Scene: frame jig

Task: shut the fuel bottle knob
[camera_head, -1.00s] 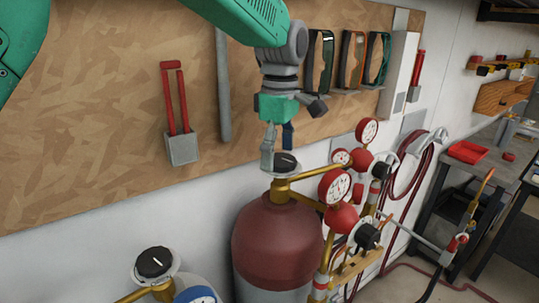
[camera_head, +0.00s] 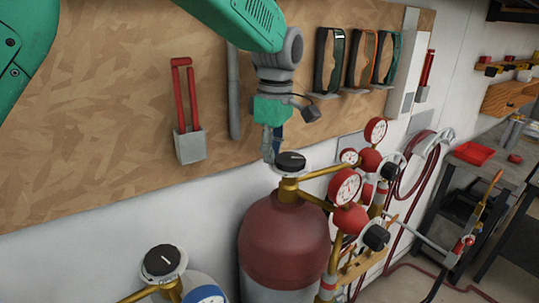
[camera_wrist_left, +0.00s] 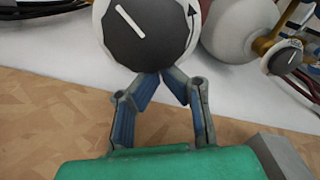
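The fuel bottle (camera_head: 284,240) is dark red with a grey lower part and stands against the wall. Its black knob (camera_head: 291,161) sits on top of a brass valve. In the left wrist view the knob (camera_wrist_left: 140,32) is large, with a white pointer line and a white ring bearing a curved arrow. My left gripper (camera_head: 272,157) points down beside the knob, at its left and wall side. In the wrist view its fingertips (camera_wrist_left: 165,73) come together at the knob's lower edge, with nothing seen between them. I cannot tell whether they touch the knob. My right gripper is out of view.
A second bottle (camera_head: 205,282) with a black knob (camera_head: 161,262) stands at the lower left. Red gauges (camera_head: 345,187) and brass pipes crowd the fuel bottle's right side. The wooden board (camera_head: 100,120) behind carries tools. A workbench (camera_head: 470,175) stands at the right.

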